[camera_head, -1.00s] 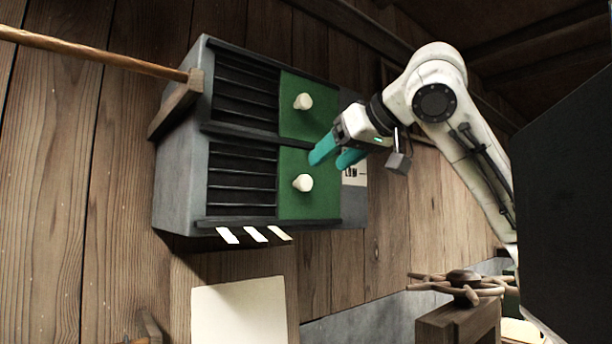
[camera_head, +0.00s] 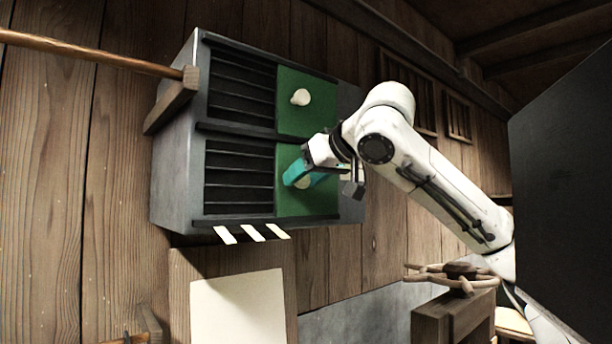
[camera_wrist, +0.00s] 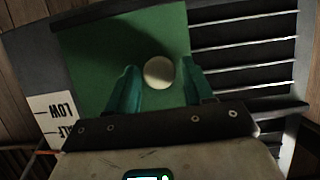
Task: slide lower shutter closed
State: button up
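The lower shutter (camera_head: 318,203) is a green panel with a pale round knob (camera_head: 303,183), on the right half of the lower opening of a grey wall box (camera_head: 178,185). Dark slats (camera_head: 240,178) show uncovered to its left. My gripper (camera_head: 302,177) has teal fingers and is at the lower knob, partly hiding it. In the wrist view the fingers of my gripper (camera_wrist: 158,92) are apart, one on each side of the knob (camera_wrist: 159,72), with gaps visible. The upper shutter (camera_head: 305,118), with its own knob (camera_head: 300,97), also sits to the right of its slats.
A wooden bar (camera_head: 90,52) meets the box's left side. Pale strips (camera_head: 252,233) stick out below the box. A blank board (camera_head: 238,308) stands beneath. A label reading LOW (camera_wrist: 62,112) is beside the green panel.

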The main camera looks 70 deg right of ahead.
grip_shut()
dwell(0.4)
